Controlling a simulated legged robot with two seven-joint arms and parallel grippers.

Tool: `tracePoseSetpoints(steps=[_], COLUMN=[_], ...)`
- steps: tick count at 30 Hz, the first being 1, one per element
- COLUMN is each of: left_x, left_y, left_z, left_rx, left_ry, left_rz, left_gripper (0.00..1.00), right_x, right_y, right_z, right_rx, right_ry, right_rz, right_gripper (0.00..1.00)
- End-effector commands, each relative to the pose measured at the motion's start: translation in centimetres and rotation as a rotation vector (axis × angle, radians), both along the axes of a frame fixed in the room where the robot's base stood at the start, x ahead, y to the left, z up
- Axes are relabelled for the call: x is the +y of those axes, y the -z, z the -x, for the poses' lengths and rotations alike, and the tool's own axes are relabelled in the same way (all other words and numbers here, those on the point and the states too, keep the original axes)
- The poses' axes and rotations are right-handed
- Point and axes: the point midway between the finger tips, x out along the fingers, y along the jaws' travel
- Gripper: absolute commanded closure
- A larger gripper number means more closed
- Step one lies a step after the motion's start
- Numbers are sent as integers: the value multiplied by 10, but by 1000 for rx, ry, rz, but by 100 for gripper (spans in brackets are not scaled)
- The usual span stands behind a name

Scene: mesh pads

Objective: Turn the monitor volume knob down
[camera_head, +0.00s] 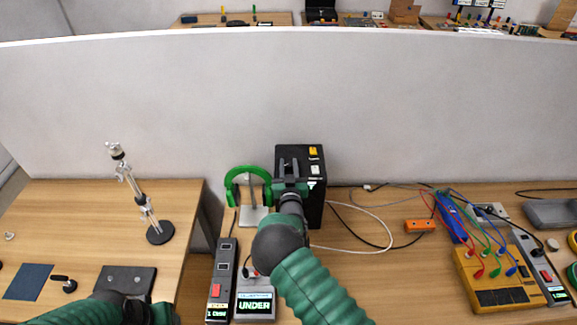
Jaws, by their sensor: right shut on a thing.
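The monitor is a black upright box (314,208) at the back of the right-hand table, with orange, white and pale green marks on its front. My right gripper (289,166) is at the left part of its front face, its two dark fingers pointing at the box. It is shut on a small part there, which I take to be the volume knob; the fingers hide it. My left arm (85,313) is low at the bottom left; its dark gripper end is partly cut off and its fingers cannot be made out.
Green headphones (248,181) on a stand are close left of the monitor. A power strip (222,280) and a meter reading "UNDER" (255,305) lie in front. Cables run right to an orange block (419,226) and a yellow board (497,277). A grey partition (400,110) stands behind.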

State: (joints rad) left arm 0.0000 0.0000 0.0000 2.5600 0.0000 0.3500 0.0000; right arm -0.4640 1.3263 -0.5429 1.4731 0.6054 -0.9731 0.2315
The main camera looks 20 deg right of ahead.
Motion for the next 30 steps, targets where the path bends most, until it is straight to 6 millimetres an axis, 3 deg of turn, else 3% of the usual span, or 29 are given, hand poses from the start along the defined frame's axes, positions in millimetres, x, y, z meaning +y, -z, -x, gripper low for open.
tracePoseSetpoints(steps=[9,20,21,25,30], left_x=[0,0,0,0,0], left_y=[7,7,7,7,7], left_z=[0,0,0,0,0], left_rx=[0,0,0,0,0], left_ry=[0,0,0,0,0], left_rz=[0,0,0,0,0], left_gripper=[50,50,50,50,50], right_x=[-1,0,0,0,0], right_y=[2,2,2,2,1], right_z=[0,1,1,1,1], right_rx=[2,6,6,4,2], right_ry=[-212,-245,-245,-245,-245], right_rz=[3,0,0,1,0], right_gripper=[100,100,68,51,50])
